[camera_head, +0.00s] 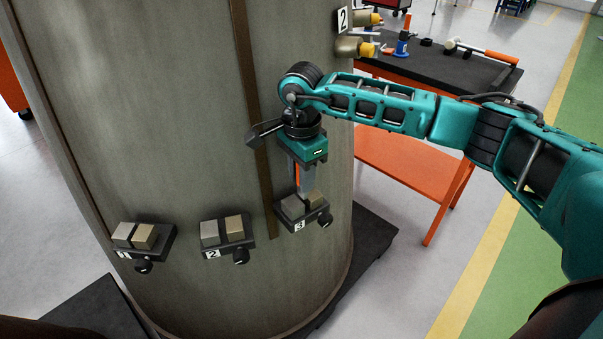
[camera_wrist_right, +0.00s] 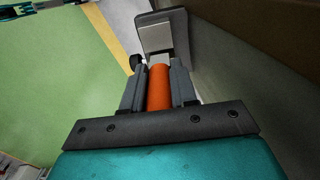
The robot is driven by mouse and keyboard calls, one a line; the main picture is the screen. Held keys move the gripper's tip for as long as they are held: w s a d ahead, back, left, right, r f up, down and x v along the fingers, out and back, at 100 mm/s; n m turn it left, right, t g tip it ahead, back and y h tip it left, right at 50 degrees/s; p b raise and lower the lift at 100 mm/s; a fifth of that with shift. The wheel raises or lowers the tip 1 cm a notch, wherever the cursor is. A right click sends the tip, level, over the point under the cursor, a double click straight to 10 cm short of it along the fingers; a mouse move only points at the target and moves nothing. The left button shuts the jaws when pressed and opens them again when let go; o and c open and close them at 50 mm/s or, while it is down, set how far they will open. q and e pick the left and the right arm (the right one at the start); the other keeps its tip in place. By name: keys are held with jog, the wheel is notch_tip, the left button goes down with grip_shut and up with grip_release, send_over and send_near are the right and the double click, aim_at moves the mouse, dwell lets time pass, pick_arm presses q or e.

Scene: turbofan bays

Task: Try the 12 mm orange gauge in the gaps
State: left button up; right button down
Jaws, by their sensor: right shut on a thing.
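My right gripper (camera_head: 305,188) points down and is shut on the orange gauge (camera_head: 297,174), just above fixture 3 (camera_head: 311,219). In the right wrist view the gauge (camera_wrist_right: 159,90) is an orange cylinder between the two grey fingers, with fixture 3's light block (camera_wrist_right: 160,58) just beyond it. The fingers hide the gauge's lower end, so I cannot tell whether it is in the gap. Fixture 1 (camera_head: 155,256) and fixture 2 (camera_head: 246,243) each carry a grey and a tan block beside each other and a black knob. My left gripper is not in view.
The fixtures sit on a large grey-brown curved casing (camera_head: 180,130) with a dark vertical strip (camera_head: 247,75). At the back right, an orange cart (camera_head: 405,170) has a black top with a hammer (camera_head: 485,52) and other tools. The floor right of the cart is clear.

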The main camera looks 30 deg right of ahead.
jog(key=shift+f+b, duration=1.4)
jog(key=shift+f, duration=0.35)
dwell(0.6)
jog(key=shift+r, duration=0.1)
dwell(0.9)
jog(key=shift+r+p, duration=1.85)
jog(key=shift+r, duration=1.1)
